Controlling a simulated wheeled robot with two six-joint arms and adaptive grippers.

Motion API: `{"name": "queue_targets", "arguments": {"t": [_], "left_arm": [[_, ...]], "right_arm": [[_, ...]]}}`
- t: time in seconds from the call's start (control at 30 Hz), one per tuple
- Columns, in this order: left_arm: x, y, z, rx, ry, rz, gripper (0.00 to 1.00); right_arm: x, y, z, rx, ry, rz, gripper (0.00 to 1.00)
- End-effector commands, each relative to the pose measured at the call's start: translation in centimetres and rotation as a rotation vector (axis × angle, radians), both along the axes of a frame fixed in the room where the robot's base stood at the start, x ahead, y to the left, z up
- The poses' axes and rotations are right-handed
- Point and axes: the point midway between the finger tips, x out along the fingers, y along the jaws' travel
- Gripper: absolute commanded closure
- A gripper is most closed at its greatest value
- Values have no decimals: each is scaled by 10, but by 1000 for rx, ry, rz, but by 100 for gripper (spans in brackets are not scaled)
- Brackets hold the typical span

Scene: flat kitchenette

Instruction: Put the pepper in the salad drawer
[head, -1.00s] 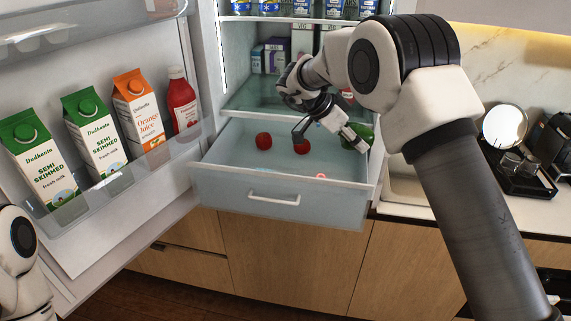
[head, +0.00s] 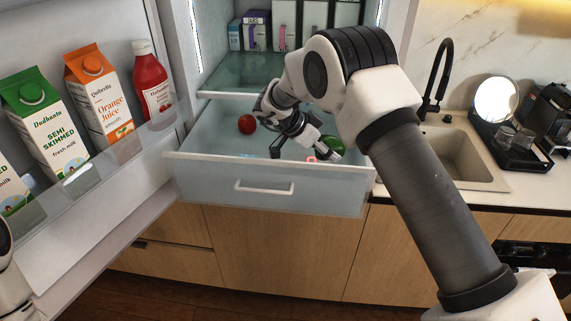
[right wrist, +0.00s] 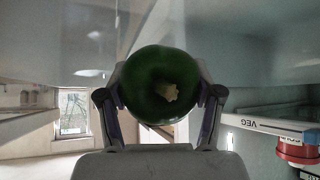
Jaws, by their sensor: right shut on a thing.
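The green pepper (head: 333,144) is in my right gripper (head: 301,151), over the right part of the open salad drawer (head: 220,188). In the right wrist view the pepper (right wrist: 160,85) sits between the two fingers (right wrist: 160,105), its pale stem facing the camera, with a finger against each side. I cannot tell how high it is above the drawer floor. The drawer is pulled out below the fridge shelves. My left gripper is out of view; only a bit of my left arm shows at the left edge.
A red tomato (head: 247,124) lies in the drawer's left part. The open fridge door holds a ketchup bottle (head: 152,85), an orange juice carton (head: 98,100) and milk cartons (head: 45,125). A glass shelf (head: 240,78) is above the drawer. The sink (head: 455,155) is at right.

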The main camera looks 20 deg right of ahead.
Motion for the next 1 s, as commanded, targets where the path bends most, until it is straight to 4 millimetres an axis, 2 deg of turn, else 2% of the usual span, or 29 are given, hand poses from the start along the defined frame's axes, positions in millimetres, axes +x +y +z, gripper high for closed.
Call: {"name": "queue_targets", "arguments": {"t": [0.13, 0.5, 0.9, 0.93, 1.0], "left_arm": [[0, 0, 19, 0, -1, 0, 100], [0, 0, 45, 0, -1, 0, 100], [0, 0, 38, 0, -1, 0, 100], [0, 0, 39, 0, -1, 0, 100], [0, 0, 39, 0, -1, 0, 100]], "right_arm": [[-1, 0, -26, 0, 6, 1, 70], [-1, 0, -90, 1, 3, 1, 70], [0, 0, -101, 0, 0, 0, 70], [0, 0, -100, 0, 0, 0, 28], [0, 0, -99, 0, 0, 0, 10]]}}
